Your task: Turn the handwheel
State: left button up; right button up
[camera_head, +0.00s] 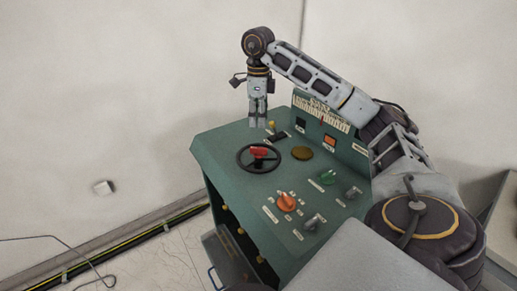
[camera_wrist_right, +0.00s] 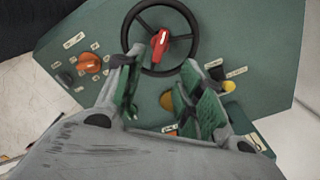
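The handwheel (camera_head: 259,159) is a dark round wheel with spokes and a red piece at its middle, on the sloped top of a green control console (camera_head: 215,150). It also shows near the top of the right wrist view (camera_wrist_right: 160,36). My right gripper (camera_head: 258,122) hangs fingers-down above the console's back left part, just behind the wheel in the head view, and appears apart from it. In the right wrist view its two green-padded fingers (camera_wrist_right: 160,78) are spread with nothing between them, the wheel lying beyond the tips. My left gripper is not in view.
The console top carries an orange knob (camera_head: 286,202), a green knob (camera_head: 327,177), a yellow-brown round button (camera_head: 302,153) and several small switches. Pale walls stand behind. A black and yellow strip (camera_head: 150,236) runs along the floor at left.

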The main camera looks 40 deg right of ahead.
aim_at(259, 148)
jog(key=shift+d+f+b, duration=0.1)
jog(key=shift+f+b, duration=0.7)
jog(key=shift+f, duration=1.7)
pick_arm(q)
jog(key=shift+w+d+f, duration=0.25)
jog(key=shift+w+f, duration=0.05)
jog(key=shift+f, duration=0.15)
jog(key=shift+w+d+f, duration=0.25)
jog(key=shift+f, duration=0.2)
pick_arm(e)
jog(key=shift+f, duration=4)
grip_shut()
